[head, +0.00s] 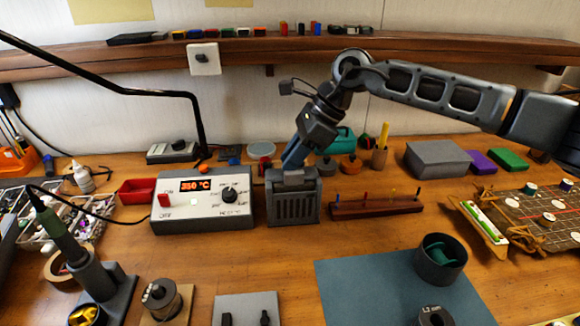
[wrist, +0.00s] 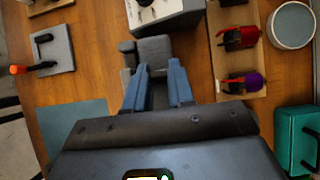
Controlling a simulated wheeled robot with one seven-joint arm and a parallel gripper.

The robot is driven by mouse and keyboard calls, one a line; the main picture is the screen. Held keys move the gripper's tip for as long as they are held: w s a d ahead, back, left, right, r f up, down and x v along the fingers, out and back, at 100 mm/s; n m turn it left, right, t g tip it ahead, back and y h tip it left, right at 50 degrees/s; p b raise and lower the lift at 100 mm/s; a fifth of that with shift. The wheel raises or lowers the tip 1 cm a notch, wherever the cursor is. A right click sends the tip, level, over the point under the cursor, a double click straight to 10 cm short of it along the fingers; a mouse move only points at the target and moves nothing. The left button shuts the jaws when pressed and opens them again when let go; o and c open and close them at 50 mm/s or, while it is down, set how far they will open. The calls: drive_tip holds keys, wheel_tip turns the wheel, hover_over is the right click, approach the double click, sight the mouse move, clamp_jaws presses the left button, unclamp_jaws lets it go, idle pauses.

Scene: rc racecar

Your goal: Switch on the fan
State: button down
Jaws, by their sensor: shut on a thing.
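A grey box with vertical slats (head: 293,208), which looks like the fan, stands on the bench right of the white control station. My gripper (head: 291,163) points down at its top, with its blue fingers at the box's upper part. In the wrist view the two fingers (wrist: 158,68) lie either side of a grey part, and the box's grey top (wrist: 152,47) shows just beyond the fingertips. The gripper is shut on this box. The exact contact and any switch on the box are hidden or too small to tell.
The white control station (head: 180,215), reading 350 °C, is close on the left. A wooden rack (head: 375,207) is close on the right. Bench in front of the box is partly clear, beside a blue mat (head: 350,285).

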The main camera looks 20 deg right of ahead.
drive_tip(key=y+b, duration=0.2)
drive_tip(key=b, duration=0.2)
drive_tip(key=d+f+t+y+b, duration=0.1)
drive_tip(key=b, duration=0.3)
drive_tip(key=y+b, duration=0.2)
drive_tip(key=b, duration=0.1)
drive_tip(key=shift+s+d+f+t+y+b, duration=0.2)
drive_tip(key=shift+s+d+t+y+b, duration=0.1)
drive_tip(key=shift+d+t+b, duration=0.1)
drive_tip(key=b, duration=0.1)
drive_tip(key=y+b, duration=0.1)
drive_tip(key=b, duration=0.1)
drive_tip(key=shift+d+r+t+y, duration=0.1)
drive_tip(key=shift+d+t+y, duration=0.1)
drive_tip(key=shift+t+y, duration=0.1)
drive_tip(key=shift+r+b, duration=0.15)
drive_tip(key=shift+b, duration=0.15)
drive_tip(key=c, duration=1.2)
unclamp_jaws()
drive_tip(key=shift+c, duration=0.2)
drive_tip(key=shift+s+d, duration=0.1)
drive_tip(key=v, duration=0.7)
drive_tip(key=shift+d+b, duration=0.3)
drive_tip(key=shift+b, duration=0.05)
drive_tip(key=shift+s, duration=0.1)
